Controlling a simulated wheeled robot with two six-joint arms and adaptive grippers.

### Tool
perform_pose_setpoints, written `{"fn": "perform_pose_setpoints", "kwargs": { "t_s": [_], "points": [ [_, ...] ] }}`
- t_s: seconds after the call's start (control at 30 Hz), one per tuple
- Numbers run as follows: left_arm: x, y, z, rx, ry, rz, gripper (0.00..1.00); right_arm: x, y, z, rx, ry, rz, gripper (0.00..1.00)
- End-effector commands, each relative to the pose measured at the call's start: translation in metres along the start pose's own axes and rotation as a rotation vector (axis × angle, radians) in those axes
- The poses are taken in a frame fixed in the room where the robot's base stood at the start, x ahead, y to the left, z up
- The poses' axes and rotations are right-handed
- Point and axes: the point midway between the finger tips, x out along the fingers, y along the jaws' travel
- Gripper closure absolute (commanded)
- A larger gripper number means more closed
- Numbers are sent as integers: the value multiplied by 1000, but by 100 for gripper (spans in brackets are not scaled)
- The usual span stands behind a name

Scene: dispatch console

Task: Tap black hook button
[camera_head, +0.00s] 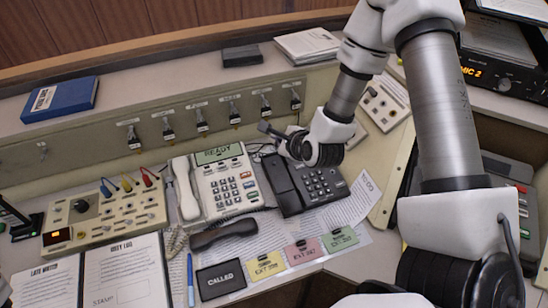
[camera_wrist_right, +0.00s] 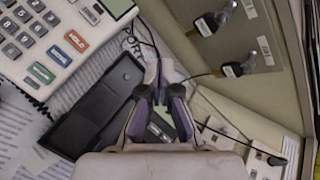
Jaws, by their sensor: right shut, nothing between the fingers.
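The black desk phone (camera_head: 318,185) sits on the console with its dark cradle (camera_head: 281,186) bare on its left side. Its handset (camera_head: 222,232) lies off the hook in front, on the desk. My right gripper (camera_head: 268,129) is shut and empty, just behind and above the black phone's upper end. In the right wrist view, the shut fingers (camera_wrist_right: 160,75) are to the right of the phone's black body (camera_wrist_right: 97,108); contact cannot be told. My left gripper is not in view.
A white phone (camera_head: 222,180) marked READY stands left of the black phone. A beige patch box (camera_head: 105,213) and open logs (camera_head: 125,272) are on the left. Coloured cards (camera_head: 302,251) lie in front.

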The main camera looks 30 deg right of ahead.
Motion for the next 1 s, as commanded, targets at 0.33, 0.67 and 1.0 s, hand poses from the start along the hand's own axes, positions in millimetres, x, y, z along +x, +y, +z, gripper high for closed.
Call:
{"fn": "perform_pose_setpoints", "kwargs": {
  "t_s": [0.33,0.67,1.0],
  "points": [
    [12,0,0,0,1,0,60,12,9,-9,-2,1,1,100],
    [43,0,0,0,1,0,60,46,34,-34,-4,1,1,100],
    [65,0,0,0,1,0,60,62,46,-45,-3,0,1,100]
  ]
}}
